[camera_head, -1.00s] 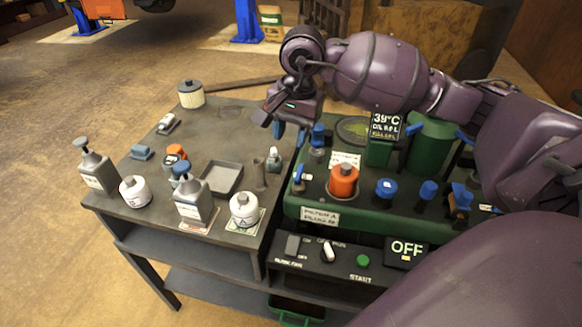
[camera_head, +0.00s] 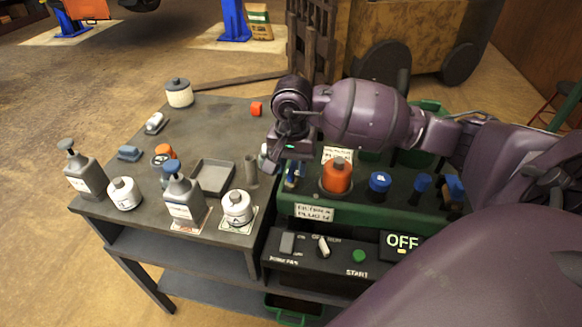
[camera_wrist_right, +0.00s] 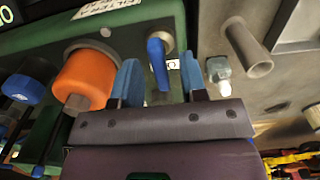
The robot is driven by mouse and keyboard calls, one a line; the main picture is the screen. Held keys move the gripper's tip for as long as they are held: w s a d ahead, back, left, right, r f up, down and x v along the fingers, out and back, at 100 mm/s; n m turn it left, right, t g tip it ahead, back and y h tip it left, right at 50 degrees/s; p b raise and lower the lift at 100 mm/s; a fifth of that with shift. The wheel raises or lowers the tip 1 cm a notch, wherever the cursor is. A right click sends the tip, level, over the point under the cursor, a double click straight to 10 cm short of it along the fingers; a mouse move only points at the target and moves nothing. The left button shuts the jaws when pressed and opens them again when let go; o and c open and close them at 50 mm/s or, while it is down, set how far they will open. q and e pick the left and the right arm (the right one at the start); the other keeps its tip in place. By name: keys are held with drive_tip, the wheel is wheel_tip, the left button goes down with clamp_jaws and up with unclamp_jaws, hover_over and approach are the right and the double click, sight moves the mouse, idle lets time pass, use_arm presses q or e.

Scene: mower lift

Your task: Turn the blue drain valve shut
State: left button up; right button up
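The blue drain valve lever (camera_wrist_right: 157,63) sits at the front left corner of the green machine (camera_head: 300,207). In the head view the valve (camera_head: 291,178) shows just below my right gripper (camera_head: 288,163), partly hidden by it. In the wrist view my right gripper (camera_wrist_right: 160,78) is open, its two blue fingertips pointing at the valve. The lever shows in the gap between them, with space visible on both sides; I cannot tell how far it lies between them in depth. My left gripper is not in view.
An orange cap (camera_head: 337,176) stands close beside the valve, also in the wrist view (camera_wrist_right: 86,78). Blue knobs (camera_head: 380,181) line the machine further right. The grey bench (camera_head: 215,118) at left holds bottles, white canisters (camera_head: 237,207) and a shallow tray (camera_head: 212,178).

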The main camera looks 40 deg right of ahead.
drive_tip(key=shift+f, duration=0.45)
clamp_jaws()
